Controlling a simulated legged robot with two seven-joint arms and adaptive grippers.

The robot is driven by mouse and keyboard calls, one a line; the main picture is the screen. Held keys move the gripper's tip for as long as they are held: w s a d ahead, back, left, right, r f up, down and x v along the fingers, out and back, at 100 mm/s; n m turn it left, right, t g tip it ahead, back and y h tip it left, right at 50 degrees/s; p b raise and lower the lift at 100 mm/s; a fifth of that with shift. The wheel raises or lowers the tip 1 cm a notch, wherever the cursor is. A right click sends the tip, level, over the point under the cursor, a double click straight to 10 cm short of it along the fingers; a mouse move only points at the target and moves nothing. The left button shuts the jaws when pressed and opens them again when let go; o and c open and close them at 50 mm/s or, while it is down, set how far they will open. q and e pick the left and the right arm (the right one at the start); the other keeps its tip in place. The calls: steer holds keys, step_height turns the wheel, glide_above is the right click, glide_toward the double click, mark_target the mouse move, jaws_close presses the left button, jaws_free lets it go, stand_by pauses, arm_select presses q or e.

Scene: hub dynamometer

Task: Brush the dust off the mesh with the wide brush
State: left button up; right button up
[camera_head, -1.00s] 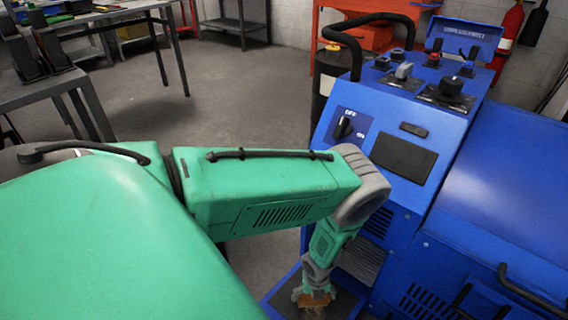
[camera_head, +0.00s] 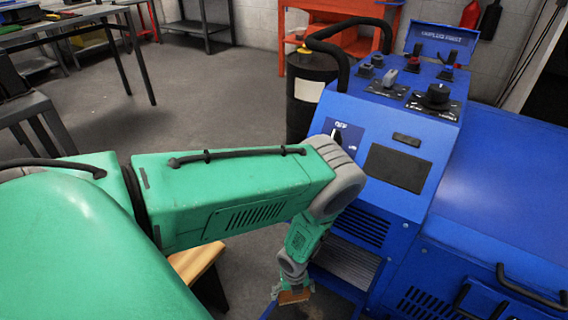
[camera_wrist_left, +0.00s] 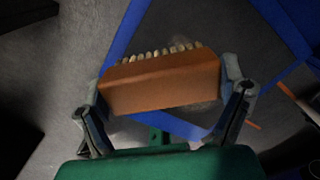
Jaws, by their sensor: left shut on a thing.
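The wide brush (camera_wrist_left: 160,82) is a brown wooden block with a row of pale bristle tufts along its far edge. My left gripper (camera_wrist_left: 166,88) is shut on the block's two ends, and the brush also shows small in the head view (camera_head: 294,296). The brush is over the left side of a blue frame with a dark grey surface (camera_wrist_left: 225,45), which looks like the mesh. Faint pale patches show on that surface near the brush. Whether the bristles touch it I cannot tell. My right gripper is not in view.
The blue dynamometer cabinet (camera_head: 405,215) stands right of my left gripper, with a slatted grey panel (camera_head: 346,262) low on its front. A black drum (camera_head: 309,92) stands behind it. A wood-topped stool (camera_head: 196,263) is left of the gripper. Open floor (camera_head: 190,105) lies beyond.

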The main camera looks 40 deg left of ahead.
arm_select(q)
steer(key=r+p, duration=0.1)
steer(key=r, duration=0.2)
steer(key=shift+d+p, duration=0.3)
steer(key=shift+p, duration=0.1)
steer(key=shift+a+r+p, duration=0.1)
steer(key=shift+r+p, duration=0.45)
steer(key=shift+r, duration=0.15)
steer(key=shift+a+r, duration=0.1)
steer(key=shift+r, duration=0.05)
steer(key=shift+a, duration=0.1)
